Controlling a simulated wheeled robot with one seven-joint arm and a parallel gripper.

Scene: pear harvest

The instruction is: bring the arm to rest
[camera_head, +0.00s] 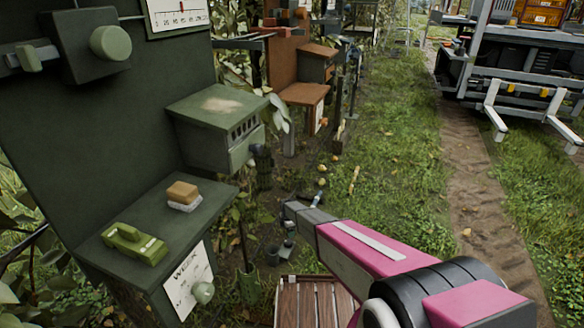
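My pink and white arm reaches from the lower right toward the middle of the head view, its grey joint bent downward. My gripper (288,243) appears small and dark below that joint, just above the far edge of a slatted wooden crate (287,287). It is too small and partly hidden to tell whether it is open or shut. I cannot make out anything held in it.
A dark green panel stands close on the left. Its shelf (205,195) holds a green tool (133,243) and a brush (183,195). A green box (217,115) juts out above. Several yellow fruits lie on the grass.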

